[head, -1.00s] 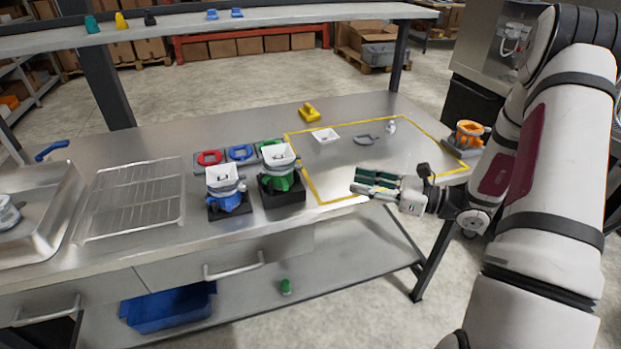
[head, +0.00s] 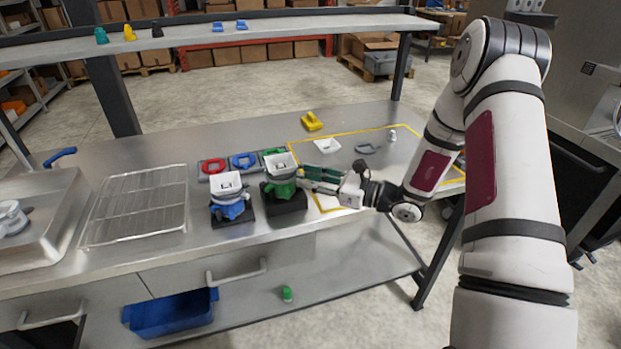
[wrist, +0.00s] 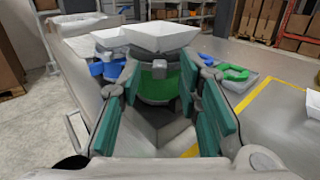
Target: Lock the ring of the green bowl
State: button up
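The green bowl (head: 281,189) sits on a black base on the bench, with a grey ring around it and a white square hopper (head: 281,165) on top. In the wrist view the green bowl (wrist: 158,88) is straight ahead, and a small grey tab (wrist: 159,69) on its ring faces me. My gripper (head: 305,178) is just to the right of the bowl. In the wrist view my gripper (wrist: 162,100) is open, its green-padded fingers to either side of the bowl's front. Whether either finger touches the ring I cannot tell.
The blue dispenser (head: 229,205) stands close on the left. Red (head: 212,166) and blue rings (head: 244,161) lie in a tray behind. A white hopper (head: 327,146), grey part (head: 367,149) and yellow piece (head: 312,121) lie to the right. A wire rack (head: 136,203) is at left.

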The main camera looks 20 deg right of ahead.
aim_at(287, 180)
jog(key=shift+a, duration=0.1)
grip_shut()
jog(key=shift+s+a+m+t+h+p, duration=0.3)
jog(key=shift+s+m+t+h+p, duration=0.05)
jog(key=shift+m+t+h+p, duration=0.25)
jog(key=shift+s+a+m+t+h+p, duration=0.3)
jog(key=shift+m+t+h+p, duration=0.2)
jog(key=shift+t+h, duration=0.1)
jog(key=m+t+h+p, duration=0.1)
jog(key=s+a+m+h+p, duration=0.1)
jog(key=h, duration=0.1)
jog(key=shift+a+r+t, duration=0.1)
jog(key=shift+a+t, duration=0.1)
jog(key=shift+t, duration=0.2)
jog(key=h, duration=0.1)
jog(key=a+m+t+h+p, duration=0.1)
jog(key=m+h+p, duration=0.1)
jog(key=shift+s+a, duration=0.15)
jog(key=shift+s, duration=0.1)
jog(key=shift+a+m+t+h+p, duration=0.25)
jog(key=shift+m+h+p, duration=0.25)
jog(key=shift+h, duration=0.15)
jog(key=shift+a+m+t+h+p, duration=0.25)
jog(key=shift+m+h+p, duration=0.25)
jog(key=shift+h, duration=0.15)
